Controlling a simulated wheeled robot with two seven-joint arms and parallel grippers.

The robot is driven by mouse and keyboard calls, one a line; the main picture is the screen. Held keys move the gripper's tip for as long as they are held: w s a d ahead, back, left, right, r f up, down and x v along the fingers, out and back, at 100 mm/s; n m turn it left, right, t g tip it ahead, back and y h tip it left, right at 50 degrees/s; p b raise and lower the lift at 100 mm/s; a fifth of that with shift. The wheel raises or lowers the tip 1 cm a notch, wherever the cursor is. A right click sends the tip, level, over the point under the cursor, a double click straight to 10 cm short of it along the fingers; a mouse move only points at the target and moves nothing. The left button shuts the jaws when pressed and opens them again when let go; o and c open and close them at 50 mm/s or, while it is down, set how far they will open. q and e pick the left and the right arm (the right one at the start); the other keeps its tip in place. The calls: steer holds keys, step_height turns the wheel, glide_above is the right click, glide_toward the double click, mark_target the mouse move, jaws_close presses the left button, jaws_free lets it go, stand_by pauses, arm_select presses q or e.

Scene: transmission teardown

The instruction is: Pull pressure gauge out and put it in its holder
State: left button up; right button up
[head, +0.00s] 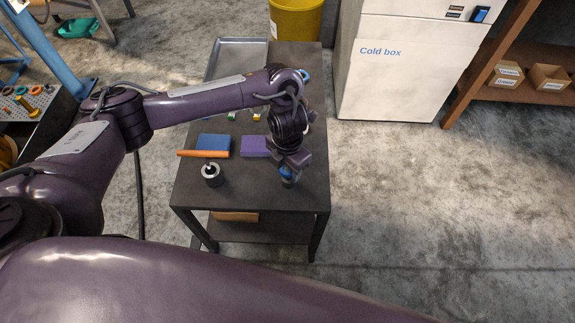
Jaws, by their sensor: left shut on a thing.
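My left gripper (288,164) points down over the right front part of the dark table (250,198). It is shut on a small blue-topped thing with a darker lower end (287,175), which looks like the pressure gauge. The gripper covers part of it, and I cannot tell whether its lower end touches the table. A short metal cylinder with a dark centre (211,174) stands at the left front of the table. I cannot tell for sure which thing is the gauge's holder. My right gripper is not in view.
An orange-handled tool (203,154) lies by a blue block (213,142). A purple block (254,146) is beside my left wrist. A grey tray (237,50) and a yellow bin (296,20) are at the back. The cold box (395,75) stands right of the table.

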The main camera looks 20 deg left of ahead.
arm_select(q)
steer(key=shift+s+a+f, duration=0.1)
steer(key=shift+s+f, duration=0.1)
steer(key=shift+f, duration=0.25)
steer(key=o, duration=1.2)
steer(key=shift+a, duration=0.1)
steer(key=shift+o, duration=0.4)
